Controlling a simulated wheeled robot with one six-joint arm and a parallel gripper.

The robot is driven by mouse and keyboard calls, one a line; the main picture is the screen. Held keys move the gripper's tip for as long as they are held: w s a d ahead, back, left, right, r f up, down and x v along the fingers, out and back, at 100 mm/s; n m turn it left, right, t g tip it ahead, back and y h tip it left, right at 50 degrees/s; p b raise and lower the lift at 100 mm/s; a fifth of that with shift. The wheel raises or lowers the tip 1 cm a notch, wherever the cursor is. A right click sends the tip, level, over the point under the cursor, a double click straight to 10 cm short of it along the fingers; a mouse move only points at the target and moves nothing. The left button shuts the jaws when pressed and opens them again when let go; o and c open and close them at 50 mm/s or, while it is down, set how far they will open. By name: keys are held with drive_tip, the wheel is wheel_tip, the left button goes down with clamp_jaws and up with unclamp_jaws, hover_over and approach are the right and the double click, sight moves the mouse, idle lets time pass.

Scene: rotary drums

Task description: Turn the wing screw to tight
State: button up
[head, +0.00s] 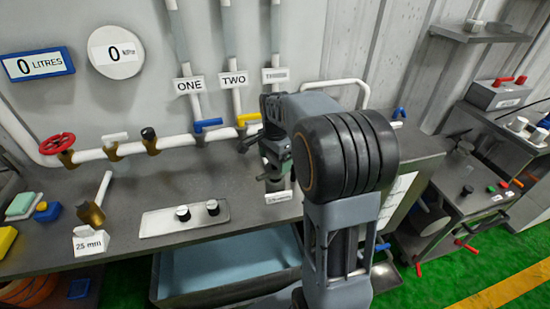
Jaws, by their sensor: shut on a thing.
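My gripper (273,178) is low over the back right part of the grey bench, in front of the pipe labelled three. It is seen from behind and partly covered by my own arm. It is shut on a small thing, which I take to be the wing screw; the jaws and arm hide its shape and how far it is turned. A small white label (279,197) stands just below the jaws, its text too small to read surely.
The grey bench (130,205) holds a brass fitting (91,213) by a "25 mm" label and a plate with two knobs (185,219). A pipe with a red handwheel (57,143), blue lever (207,123) and yellow lever (248,118) runs behind. Another bench (470,185) stands right.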

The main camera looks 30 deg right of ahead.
drive_tip(key=shift+r+m, duration=0.1)
drive_tip(key=shift+m, duration=2.4)
drive_tip(key=o, duration=0.7)
drive_tip(key=shift+o, duration=0.2)
wheel_tip(320, 180, up, 14)
